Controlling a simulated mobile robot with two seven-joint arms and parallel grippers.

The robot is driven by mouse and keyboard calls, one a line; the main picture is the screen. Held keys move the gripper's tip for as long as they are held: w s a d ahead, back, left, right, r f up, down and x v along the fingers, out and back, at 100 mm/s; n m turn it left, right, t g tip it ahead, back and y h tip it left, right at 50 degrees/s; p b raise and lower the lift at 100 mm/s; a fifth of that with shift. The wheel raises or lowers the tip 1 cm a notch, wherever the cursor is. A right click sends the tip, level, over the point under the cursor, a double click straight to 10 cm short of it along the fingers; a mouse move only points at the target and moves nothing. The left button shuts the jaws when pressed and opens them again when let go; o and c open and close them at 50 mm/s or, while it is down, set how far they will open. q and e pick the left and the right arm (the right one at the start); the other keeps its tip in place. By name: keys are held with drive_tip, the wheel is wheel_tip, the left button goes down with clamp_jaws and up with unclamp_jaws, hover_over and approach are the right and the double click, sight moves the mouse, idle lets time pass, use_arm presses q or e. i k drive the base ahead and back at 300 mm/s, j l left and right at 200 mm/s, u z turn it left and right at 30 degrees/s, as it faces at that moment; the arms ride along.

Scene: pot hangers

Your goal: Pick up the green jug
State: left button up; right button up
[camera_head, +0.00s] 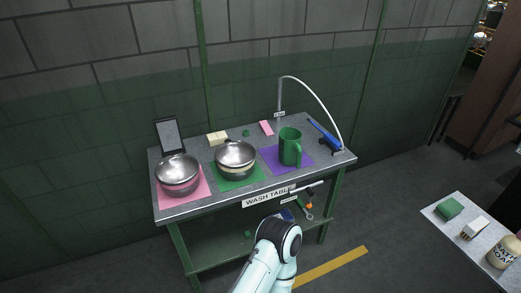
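The green jug (289,146) stands upright on a purple mat (269,156) at the right part of the wash table (198,208). Its handle is on the front right side. One of my arms, pale with a dark joint, reaches up from the bottom middle in front of the table. I cannot make out any gripper fingers at its end. Nothing of mine touches the jug.
Metal bowls stand on a pink mat (205,200) and a green mat (219,183), left of the jug. A curved faucet (325,103) and a blue tool (322,131) are behind and right. A side table (457,237) stands right. Tools lie below the tabletop.

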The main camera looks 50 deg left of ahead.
sight(292, 151)
drive_tip(key=u, duration=1.6)
drive_tip(key=z, duration=3.5)
drive_tip(key=u, duration=3.5)
